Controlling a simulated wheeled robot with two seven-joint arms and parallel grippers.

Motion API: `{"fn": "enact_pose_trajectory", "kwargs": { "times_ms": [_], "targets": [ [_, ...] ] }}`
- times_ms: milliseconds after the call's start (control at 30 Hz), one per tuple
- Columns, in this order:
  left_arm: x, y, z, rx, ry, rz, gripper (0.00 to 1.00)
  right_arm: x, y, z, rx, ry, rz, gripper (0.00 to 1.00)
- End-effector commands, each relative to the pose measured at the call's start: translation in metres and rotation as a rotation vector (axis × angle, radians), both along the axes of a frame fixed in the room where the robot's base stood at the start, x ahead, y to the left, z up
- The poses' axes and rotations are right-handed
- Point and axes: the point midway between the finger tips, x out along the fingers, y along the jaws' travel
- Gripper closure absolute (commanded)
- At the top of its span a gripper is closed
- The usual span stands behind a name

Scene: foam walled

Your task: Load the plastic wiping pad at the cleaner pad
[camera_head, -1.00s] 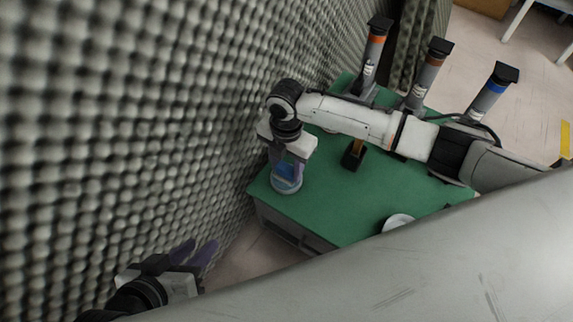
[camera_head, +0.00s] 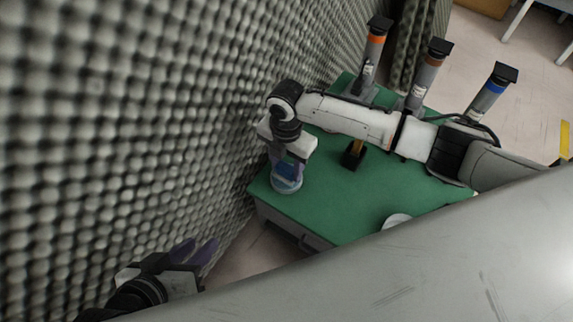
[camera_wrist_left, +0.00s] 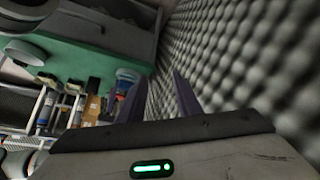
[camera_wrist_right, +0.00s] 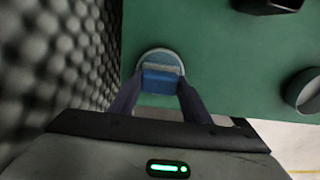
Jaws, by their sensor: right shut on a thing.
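A blue block-like piece, apparently the plastic wiping pad (camera_wrist_right: 160,81), is between my right gripper's fingers (camera_wrist_right: 160,92). It is at a round, grey-rimmed dish with a blue inside, apparently the cleaner pad (camera_wrist_right: 160,55). The dish stands near the left edge of the green table and also shows in the head view (camera_head: 287,187). The fingers partly hide the pad, and I cannot tell whether it touches the dish's inside. My right gripper (camera_head: 286,172) points down over the dish. My left gripper (camera_head: 196,253) is open and empty beside the foam wall, away from the table.
The green table (camera_head: 330,215) has a black holder with an orange-brown piece (camera_head: 354,154) and a white round dish (camera_head: 397,220). Several grey cylinders with coloured bands (camera_head: 489,93) stand at the back. The foam wall (camera_head: 150,120) is close on the left. The table's middle is clear.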

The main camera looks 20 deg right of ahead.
Motion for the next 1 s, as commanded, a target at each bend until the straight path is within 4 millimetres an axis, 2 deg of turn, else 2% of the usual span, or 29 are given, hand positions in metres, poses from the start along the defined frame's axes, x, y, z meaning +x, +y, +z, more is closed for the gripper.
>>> {"fn": "enact_pose_trajectory", "kwargs": {
  "times_ms": [200, 533, 1000],
  "targets": [
    [0.000, 0.001, -0.001, 0.006, 0.000, -0.001, 0.69, -0.001, 0.000, -0.003, -0.001, 0.002, 0.000, 0.75],
    [-0.006, 0.018, 0.007, 0.021, -0.025, 0.079, 0.69, -0.001, 0.000, 0.031, 0.000, 0.002, 0.000, 0.75],
    [-0.017, 0.041, 0.035, 0.009, -0.127, 0.183, 0.69, -0.001, 0.000, 0.067, 0.000, 0.001, 0.000, 0.75]
  ]
}}
